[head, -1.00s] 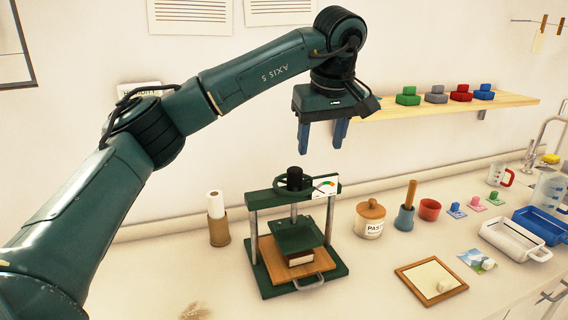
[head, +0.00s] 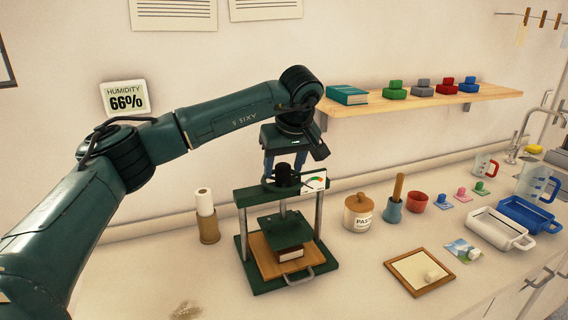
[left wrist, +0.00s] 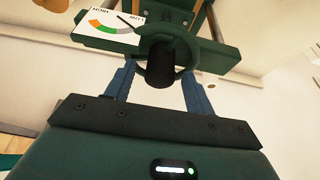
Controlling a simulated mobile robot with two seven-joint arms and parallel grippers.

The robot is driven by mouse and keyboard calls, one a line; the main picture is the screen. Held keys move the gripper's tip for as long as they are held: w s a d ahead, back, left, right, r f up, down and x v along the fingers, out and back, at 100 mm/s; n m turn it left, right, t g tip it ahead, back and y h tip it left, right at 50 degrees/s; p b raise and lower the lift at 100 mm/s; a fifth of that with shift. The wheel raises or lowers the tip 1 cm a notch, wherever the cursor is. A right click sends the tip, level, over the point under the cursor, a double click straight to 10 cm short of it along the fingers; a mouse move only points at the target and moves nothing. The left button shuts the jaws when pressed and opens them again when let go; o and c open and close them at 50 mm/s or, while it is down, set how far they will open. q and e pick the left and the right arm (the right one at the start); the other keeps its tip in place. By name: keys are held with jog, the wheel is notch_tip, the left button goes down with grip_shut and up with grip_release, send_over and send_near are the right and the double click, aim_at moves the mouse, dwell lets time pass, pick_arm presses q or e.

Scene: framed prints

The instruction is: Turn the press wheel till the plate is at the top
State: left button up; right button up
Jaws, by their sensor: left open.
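The dark green press (head: 246,262) stands on the counter. Its wheel (head: 268,186), with a black hub (head: 284,174), is on top of the crossbar. The green plate (head: 279,226) is low in the frame, just above a small brown-and-white block (head: 290,254) on a wooden board (head: 266,262). My left gripper (head: 285,171) is open and points down over the wheel, fingers on either side of the hub. In the left wrist view the black hub (left wrist: 160,68) shows between the blue fingertips, with part of the green wheel (left wrist: 187,56) behind. Contact cannot be told. My right gripper is out of view.
A gauge card (head: 314,182) is fixed at the wheel's right. A paper roll (head: 206,215) stands left of the press; a paste jar (head: 358,212) stands right. The counter in front is mostly clear.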

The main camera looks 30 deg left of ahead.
pick_arm(q)
jog(key=shift+f, duration=0.15)
jog(key=c, duration=1)
jog(key=shift+n, duration=0.3)
